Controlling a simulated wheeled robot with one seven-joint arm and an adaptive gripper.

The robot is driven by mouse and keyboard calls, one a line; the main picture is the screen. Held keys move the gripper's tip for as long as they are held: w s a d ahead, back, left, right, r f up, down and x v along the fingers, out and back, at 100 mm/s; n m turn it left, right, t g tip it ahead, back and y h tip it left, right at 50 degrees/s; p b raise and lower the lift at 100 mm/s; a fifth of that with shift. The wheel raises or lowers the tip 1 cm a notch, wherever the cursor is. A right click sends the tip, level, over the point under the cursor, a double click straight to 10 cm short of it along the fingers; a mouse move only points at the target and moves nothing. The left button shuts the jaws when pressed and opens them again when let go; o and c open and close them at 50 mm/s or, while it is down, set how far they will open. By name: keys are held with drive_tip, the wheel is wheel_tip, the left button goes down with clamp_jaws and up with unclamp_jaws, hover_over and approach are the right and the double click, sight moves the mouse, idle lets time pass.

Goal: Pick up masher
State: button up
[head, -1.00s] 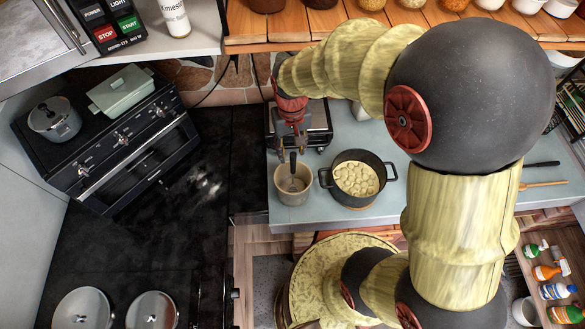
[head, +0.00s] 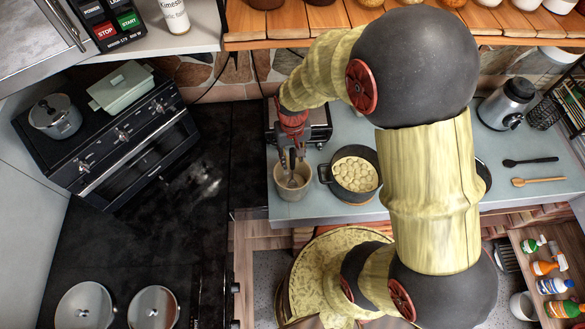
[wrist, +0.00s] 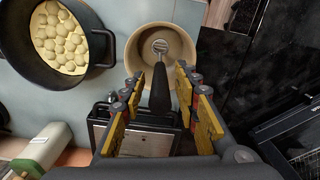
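The masher (wrist: 160,88) has a black handle and a metal head. It stands leaning in a beige pot (wrist: 182,42), its head inside and its handle rising above the rim. In the head view the beige pot (head: 289,193) stands at the left end of the counter, with the masher (head: 292,182) partly hidden by my gripper (head: 291,160). In the wrist view my gripper (wrist: 160,103) is open, with yellow-padded fingers on either side of the handle. Gaps show between the pads and the handle.
A dark pot (head: 325,176) of pale round pieces stands close right of the beige pot. A grill-like appliance (head: 319,124) is behind them. Black and wooden utensils (head: 538,181) lie on the right of the counter (head: 420,213). A stove (head: 115,140) stands at left.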

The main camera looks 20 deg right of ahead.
drive_tip(key=c, duration=0.6)
clamp_jaws()
wheel_tip(320, 180, up, 12)
drive_tip(key=shift+f, duration=0.25)
wheel_tip(320, 180, up, 5)
drive_tip(key=p, duration=0.3)
drive_tip(key=shift+f, duration=0.2)
idle(0.3)
